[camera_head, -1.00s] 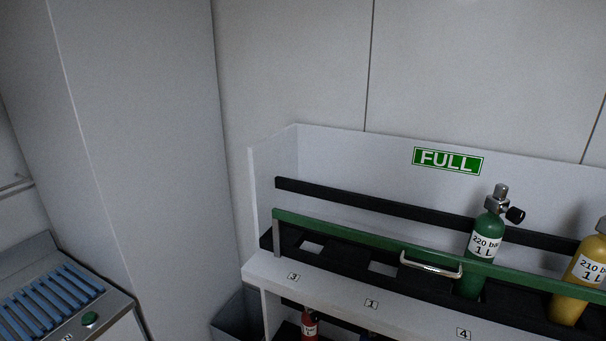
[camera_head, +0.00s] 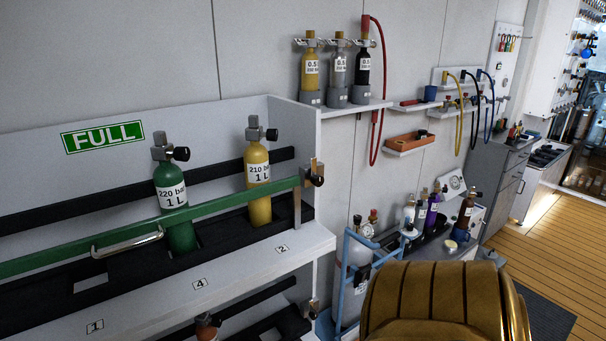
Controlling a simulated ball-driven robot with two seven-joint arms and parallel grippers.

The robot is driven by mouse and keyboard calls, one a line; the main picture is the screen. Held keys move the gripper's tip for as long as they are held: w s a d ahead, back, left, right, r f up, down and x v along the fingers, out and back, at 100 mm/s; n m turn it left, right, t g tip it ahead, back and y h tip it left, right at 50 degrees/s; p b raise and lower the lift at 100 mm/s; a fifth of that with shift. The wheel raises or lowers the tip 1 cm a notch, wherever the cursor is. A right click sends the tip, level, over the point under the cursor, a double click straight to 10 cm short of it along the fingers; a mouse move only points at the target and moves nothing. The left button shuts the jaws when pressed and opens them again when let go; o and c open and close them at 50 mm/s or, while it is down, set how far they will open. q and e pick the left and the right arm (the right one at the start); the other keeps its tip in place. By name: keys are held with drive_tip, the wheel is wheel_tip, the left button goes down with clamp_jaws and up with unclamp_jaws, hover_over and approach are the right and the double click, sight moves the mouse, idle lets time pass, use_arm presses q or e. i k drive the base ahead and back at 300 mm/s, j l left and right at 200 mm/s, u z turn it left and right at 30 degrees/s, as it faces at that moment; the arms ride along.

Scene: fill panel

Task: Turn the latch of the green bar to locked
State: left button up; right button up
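The green bar (camera_head: 90,246) runs across the front of the rack under the FULL sign, with a metal handle (camera_head: 128,243) on it. At its right end is the latch (camera_head: 315,174), a small brass-coloured piece with a dark knob, at the rack's right post. It is too small to tell how the latch is turned. Neither of my grippers is in view.
A shelf with three small cylinders (camera_head: 337,72) hangs on the wall to the right. A blue hand truck (camera_head: 353,290) with a cylinder stands right of the rack. A gold ribbed rounded object (camera_head: 440,300) fills the bottom right foreground. Wooden floor (camera_head: 560,240) shows beyond.

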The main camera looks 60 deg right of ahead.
sight(317, 180)
drive_tip(key=z, duration=2.15)
